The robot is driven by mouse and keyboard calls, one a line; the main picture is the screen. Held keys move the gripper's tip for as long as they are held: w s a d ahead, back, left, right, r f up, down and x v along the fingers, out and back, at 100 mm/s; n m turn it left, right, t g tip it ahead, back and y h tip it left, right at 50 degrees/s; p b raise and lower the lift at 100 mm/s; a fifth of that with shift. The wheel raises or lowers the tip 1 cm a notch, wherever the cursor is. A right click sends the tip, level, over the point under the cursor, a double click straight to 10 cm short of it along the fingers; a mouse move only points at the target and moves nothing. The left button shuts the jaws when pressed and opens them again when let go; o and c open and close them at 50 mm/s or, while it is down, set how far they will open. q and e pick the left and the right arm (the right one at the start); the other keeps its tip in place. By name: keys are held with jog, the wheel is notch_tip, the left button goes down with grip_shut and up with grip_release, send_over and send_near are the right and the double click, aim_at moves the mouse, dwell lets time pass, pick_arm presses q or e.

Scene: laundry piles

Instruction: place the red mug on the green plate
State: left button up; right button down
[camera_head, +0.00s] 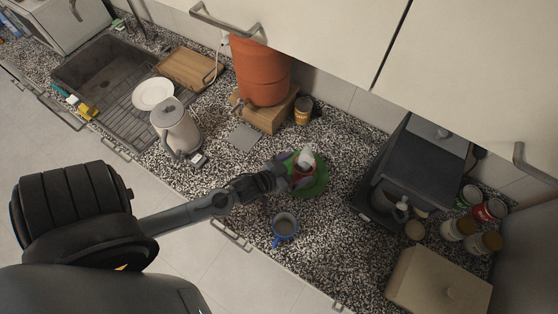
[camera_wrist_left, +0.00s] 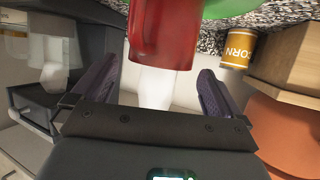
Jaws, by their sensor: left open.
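The red mug (camera_head: 302,171) is at the green plate (camera_head: 319,183) on the speckled counter, partly hidden behind my left gripper (camera_head: 287,177) in the head view. In the left wrist view, the red mug (camera_wrist_left: 164,35) lies just beyond the open fingers of my left gripper (camera_wrist_left: 157,82), with the green plate (camera_wrist_left: 228,8) past it. The mug's base is cut off there, so I cannot tell how it rests. A white object (camera_wrist_left: 155,88) shows at the mug between the fingers; I cannot tell what it is. My right gripper is not in view.
A blue mug (camera_head: 285,226) stands near the front edge. A kettle (camera_head: 176,128), an orange barrel (camera_head: 261,72) and a corn can (camera_head: 303,111) stand left and behind. A black appliance (camera_head: 424,152), jars (camera_head: 459,227) and a beige box (camera_head: 437,283) stand right.

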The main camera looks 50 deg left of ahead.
pick_arm(q)
jog(key=s+d+r+m+g, duration=0.1)
jog(key=s+d+r+g, duration=0.1)
jog(key=s+g, duration=0.3)
jog(key=s+d+r+g, duration=0.3)
jog(key=s+d+g, duration=0.2)
jog(key=s, duration=0.4)
jog(key=shift+s+r+m, duration=0.15)
jog(key=shift+r+m, duration=0.15)
jog(key=shift+m, duration=0.1)
notch_tip(320, 180, up, 12)
jog(key=p, duration=1.2)
jog(key=shift+r, duration=0.2)
